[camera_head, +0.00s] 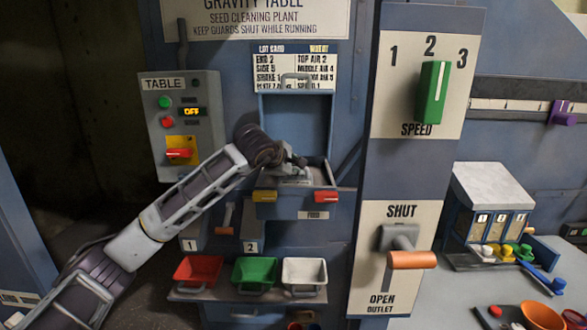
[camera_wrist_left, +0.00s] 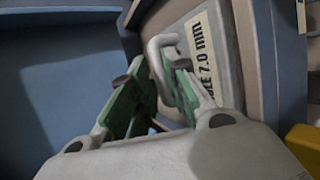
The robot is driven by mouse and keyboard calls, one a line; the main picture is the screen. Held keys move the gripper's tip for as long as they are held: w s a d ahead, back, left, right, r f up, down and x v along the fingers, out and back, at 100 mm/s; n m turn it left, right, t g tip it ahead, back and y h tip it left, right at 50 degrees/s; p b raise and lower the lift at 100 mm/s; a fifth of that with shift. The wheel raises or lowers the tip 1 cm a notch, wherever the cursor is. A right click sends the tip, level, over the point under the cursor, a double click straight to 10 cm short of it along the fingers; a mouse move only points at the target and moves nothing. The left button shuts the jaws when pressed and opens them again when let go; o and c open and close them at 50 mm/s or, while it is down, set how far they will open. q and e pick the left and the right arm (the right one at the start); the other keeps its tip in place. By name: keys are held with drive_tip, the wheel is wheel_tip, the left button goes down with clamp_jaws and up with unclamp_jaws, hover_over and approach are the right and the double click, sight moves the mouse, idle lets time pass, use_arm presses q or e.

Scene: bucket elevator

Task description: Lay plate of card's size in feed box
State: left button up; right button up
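The lot card (camera_head: 295,62) hangs at the upper middle; its bottom line is too small and partly covered to read surely. My left gripper (camera_head: 292,160) is over the box. In the wrist view its green-padded fingers (camera_wrist_left: 157,88) stand apart on either side of the handle, with a gap between them. My right gripper is not in view.
A yellow latch (camera_head: 265,197) and a red latch (camera_head: 327,198) sit on the box front. Red (camera_head: 198,270), green (camera_head: 254,272) and white (camera_head: 304,271) bins stand below. The speed and outlet panel (camera_head: 415,170) rises close on the right. The table control box (camera_head: 182,125) is left.

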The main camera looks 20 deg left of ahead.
use_arm(q)
drive_tip(key=shift+o, duration=1.1)
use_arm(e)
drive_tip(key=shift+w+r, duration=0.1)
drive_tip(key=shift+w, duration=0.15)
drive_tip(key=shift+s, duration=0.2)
use_arm(q)
drive_tip(key=shift+r, duration=0.15)
drive_tip(key=shift+s+r, duration=0.35)
drive_tip(key=shift+s, duration=0.2)
drive_tip(key=v, duration=1)
drive_tip(key=shift+s+a, duration=0.15)
drive_tip(key=shift+s, duration=0.15)
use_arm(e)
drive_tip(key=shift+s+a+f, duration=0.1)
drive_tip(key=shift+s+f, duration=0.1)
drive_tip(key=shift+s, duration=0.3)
use_arm(q)
drive_tip(key=shift+r, duration=0.1)
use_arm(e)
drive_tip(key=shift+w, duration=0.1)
